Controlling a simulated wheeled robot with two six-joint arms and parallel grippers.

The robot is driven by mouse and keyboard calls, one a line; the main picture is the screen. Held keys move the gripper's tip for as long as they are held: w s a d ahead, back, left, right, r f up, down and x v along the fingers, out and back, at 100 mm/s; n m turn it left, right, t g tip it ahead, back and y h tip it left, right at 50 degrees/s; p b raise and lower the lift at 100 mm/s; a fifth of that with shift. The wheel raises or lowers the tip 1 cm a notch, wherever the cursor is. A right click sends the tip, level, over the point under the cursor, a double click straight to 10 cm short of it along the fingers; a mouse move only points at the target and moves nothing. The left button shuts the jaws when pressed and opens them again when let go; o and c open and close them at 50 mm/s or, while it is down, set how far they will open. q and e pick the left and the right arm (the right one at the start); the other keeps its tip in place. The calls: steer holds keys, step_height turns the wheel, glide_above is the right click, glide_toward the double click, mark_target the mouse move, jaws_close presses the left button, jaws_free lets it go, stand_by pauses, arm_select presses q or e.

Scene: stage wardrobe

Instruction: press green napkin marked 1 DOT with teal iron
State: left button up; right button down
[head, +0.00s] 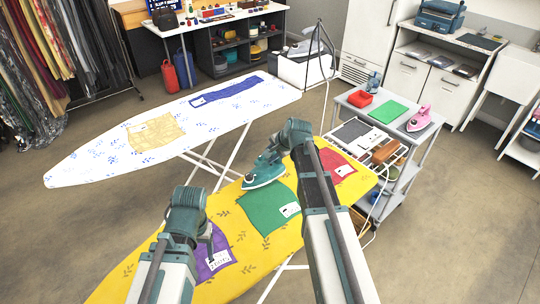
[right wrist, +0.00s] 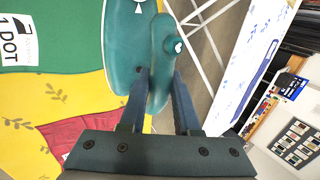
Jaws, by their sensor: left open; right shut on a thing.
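The teal iron (head: 262,172) is at the far edge of the yellow ironing board, just beyond the green napkin (head: 265,212). My right gripper (head: 272,156) is shut on its handle; the right wrist view shows the handle (right wrist: 160,65) between the fingers. The green napkin lies flat with a white tag (head: 290,209); the right wrist view reads "1 DOT" on the tag (right wrist: 12,40). I cannot tell whether the iron touches the board. My left gripper (head: 209,240) is open and empty above the purple napkin (head: 214,258), which it partly hides.
A red napkin (head: 336,165) lies at the right of the yellow board (head: 135,280). A white board (head: 80,160) behind carries a tan (head: 155,133) and a blue napkin (head: 228,91). A grey cart (head: 408,131) at right holds a pink iron (head: 419,119) and a green cloth (head: 389,111).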

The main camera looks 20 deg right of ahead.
steer(key=shift+r+p, duration=1)
steer(key=shift+r, duration=0.3)
